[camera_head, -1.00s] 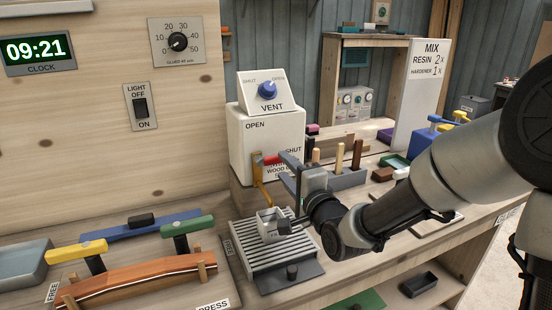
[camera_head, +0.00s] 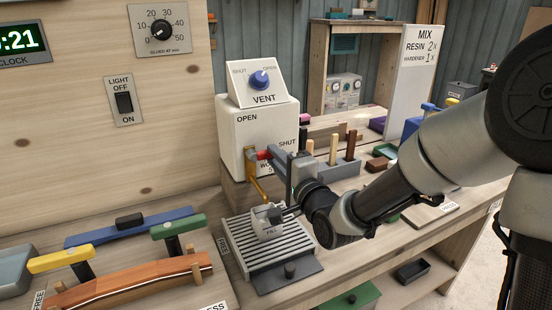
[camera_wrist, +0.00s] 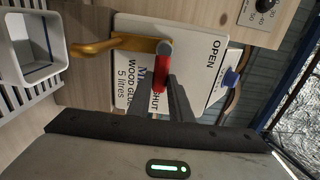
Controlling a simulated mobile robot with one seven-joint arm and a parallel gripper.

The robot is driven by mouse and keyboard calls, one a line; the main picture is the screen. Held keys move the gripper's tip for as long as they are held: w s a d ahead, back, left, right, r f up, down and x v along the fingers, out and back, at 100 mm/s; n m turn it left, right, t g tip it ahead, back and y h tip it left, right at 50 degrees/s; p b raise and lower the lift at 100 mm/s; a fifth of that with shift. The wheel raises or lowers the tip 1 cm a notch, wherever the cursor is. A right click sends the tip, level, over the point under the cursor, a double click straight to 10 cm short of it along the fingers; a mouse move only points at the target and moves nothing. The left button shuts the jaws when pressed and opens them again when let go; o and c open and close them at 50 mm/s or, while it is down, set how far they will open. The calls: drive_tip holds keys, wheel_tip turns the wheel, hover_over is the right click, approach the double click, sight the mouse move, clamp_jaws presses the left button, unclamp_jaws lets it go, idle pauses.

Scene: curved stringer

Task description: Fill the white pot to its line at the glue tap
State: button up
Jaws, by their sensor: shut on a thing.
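The white pot (camera_head: 267,232), marked FILL, stands upright on the slatted grate under the brass spout (camera_head: 257,183). In the wrist view the pot (camera_wrist: 17,28) shows its open top, with a dark line on the inner wall. I see no glue stream, and the level inside cannot be told. The glue tank (camera_head: 229,140) is a white box marked OPEN and SHUT. Its red tap lever (camera_wrist: 161,75) points toward the SHUT side. My gripper (camera_wrist: 163,84) is shut on the lever; the fingers partly cover the label.
The grate (camera_head: 246,262) sits at the bench's front. A rack of wooden-handled tools (camera_head: 341,172) stands close behind my wrist. Clamps and a curved orange strip (camera_head: 130,283) lie at left. A vent knob (camera_head: 259,80) tops the tank.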

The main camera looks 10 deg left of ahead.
drive_tip(key=shift+r, duration=0.1)
clamp_jaws()
drive_tip(key=shift+s+a+r+n+b, duration=0.15)
drive_tip(key=shift+r+n+b, duration=0.4)
drive_tip(key=shift+n, duration=0.8)
drive_tip(key=shift+s+a+r+n+b, duration=0.15)
drive_tip(key=shift+r+n+b, duration=0.4)
drive_tip(key=shift+n, duration=0.85)
drive_tip(key=shift+s+a+r+n+b, duration=0.1)
drive_tip(key=shift+a+r+n+b, duration=0.15)
drive_tip(key=shift+n+b, duration=0.8)
drive_tip(key=shift+r+n+p, duration=0.1)
drive_tip(key=shift+n+p, duration=0.25)
drive_tip(key=shift+n, duration=0.05)
drive_tip(key=o, duration=0.9)
unclamp_jaws()
drive_tip(key=shift+d, duration=0.1)
